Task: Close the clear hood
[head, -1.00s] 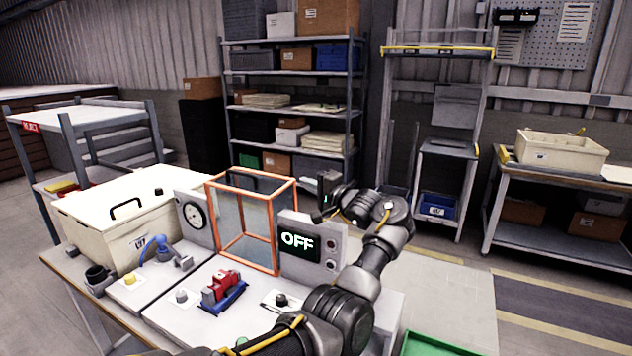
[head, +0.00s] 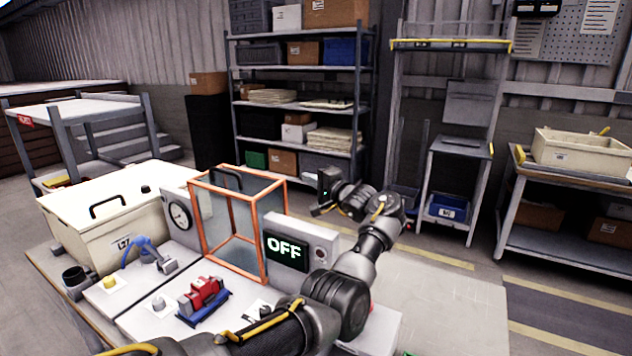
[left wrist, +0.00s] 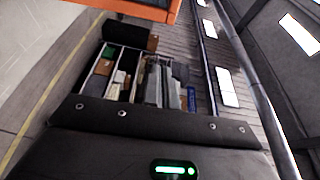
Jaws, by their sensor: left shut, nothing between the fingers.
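The clear hood (head: 275,237) is a see-through box with an orange frame on the bench, behind the red and blue part (head: 203,298). A black handle (head: 226,178) shows at its top. I cannot tell its exact hinge angle. An orange bar (left wrist: 135,8), likely the hood's frame, crosses the top of the left wrist view. My left gripper (head: 318,209) is shut and empty, to the right of the hood and above the display box, apparently apart from both. Its fingers are not clear in the left wrist view. My right gripper is out of view.
A display box (head: 301,245) reading OFF stands right of the hood; a round gauge (head: 180,217) stands left of it. A cream bin (head: 120,215) with a handle sits at the bench's left. Shelving (head: 300,105) stands behind, across open floor.

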